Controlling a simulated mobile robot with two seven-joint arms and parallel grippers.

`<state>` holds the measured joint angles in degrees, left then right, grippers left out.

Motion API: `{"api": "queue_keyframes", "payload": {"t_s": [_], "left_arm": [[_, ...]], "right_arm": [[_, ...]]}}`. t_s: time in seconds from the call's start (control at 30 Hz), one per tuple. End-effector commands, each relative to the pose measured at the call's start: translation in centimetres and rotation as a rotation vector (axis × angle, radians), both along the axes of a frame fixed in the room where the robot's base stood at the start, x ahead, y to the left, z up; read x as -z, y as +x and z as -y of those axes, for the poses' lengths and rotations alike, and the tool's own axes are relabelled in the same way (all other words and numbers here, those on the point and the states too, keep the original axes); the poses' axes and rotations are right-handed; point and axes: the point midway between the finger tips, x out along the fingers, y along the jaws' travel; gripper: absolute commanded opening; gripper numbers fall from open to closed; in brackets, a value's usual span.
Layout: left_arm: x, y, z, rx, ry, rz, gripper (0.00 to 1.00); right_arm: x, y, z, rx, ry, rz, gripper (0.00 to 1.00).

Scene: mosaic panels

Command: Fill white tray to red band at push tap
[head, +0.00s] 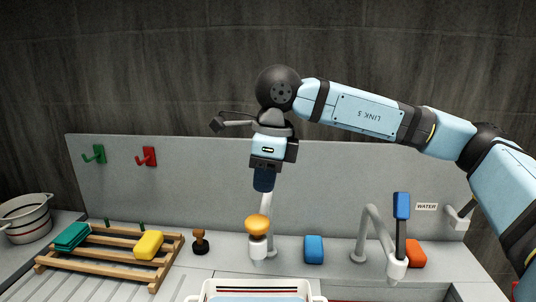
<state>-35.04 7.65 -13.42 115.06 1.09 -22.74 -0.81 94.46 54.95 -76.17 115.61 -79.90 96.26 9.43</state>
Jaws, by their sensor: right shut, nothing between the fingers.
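The white tray (207,288) is at the bottom edge of the head view, cut off by the frame. A pale blue surface that looks like water (255,299) shows inside it. The push tap (258,246) with an orange-yellow knob (258,224) stands just behind the tray. My right gripper (264,188) points down above the knob, shut and empty, with a gap between them in the picture. My left gripper is not in view.
A second tap (371,225) with a blue lever (401,206) stands to the right. A blue sponge (314,249) and an orange one (415,253) lie nearby. A wooden rack (95,262) holds green and yellow blocks at left, beside a brown-handled stopper (200,242) and a pot (26,220).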

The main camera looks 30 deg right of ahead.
Motion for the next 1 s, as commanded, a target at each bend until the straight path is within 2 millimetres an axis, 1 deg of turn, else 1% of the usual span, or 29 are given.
{"api": "queue_keyframes", "payload": {"t_s": [0.03, 0.1, 0.3, 0.5, 0.8, 0.87, 1.0], "left_arm": [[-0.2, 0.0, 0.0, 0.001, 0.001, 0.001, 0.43], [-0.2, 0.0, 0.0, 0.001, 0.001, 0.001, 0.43], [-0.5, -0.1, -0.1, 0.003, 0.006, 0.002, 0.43], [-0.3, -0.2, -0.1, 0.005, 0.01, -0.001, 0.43], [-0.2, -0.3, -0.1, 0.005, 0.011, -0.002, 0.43], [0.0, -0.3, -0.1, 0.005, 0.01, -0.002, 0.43], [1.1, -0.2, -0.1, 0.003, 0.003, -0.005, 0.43]], "right_arm": [[1.0, 0.0, -0.1, 0.0, -0.001, -0.003, 0.0], [2.3, 0.1, -0.3, -0.001, -0.002, -0.002, 0.0], [5.1, 0.3, -0.6, 0.0, 0.0, -0.001, 0.0], [6.1, 0.4, -0.7, 0.0, 0.0, 0.0, 0.0], [6.2, 0.4, -0.8, 0.0, 0.0, 0.0, 0.0], [6.4, 0.4, -0.8, 0.0, 0.0, 0.0, 0.0], [7.6, 0.4, -0.8, -0.001, 0.0, -0.001, 0.0]]}}
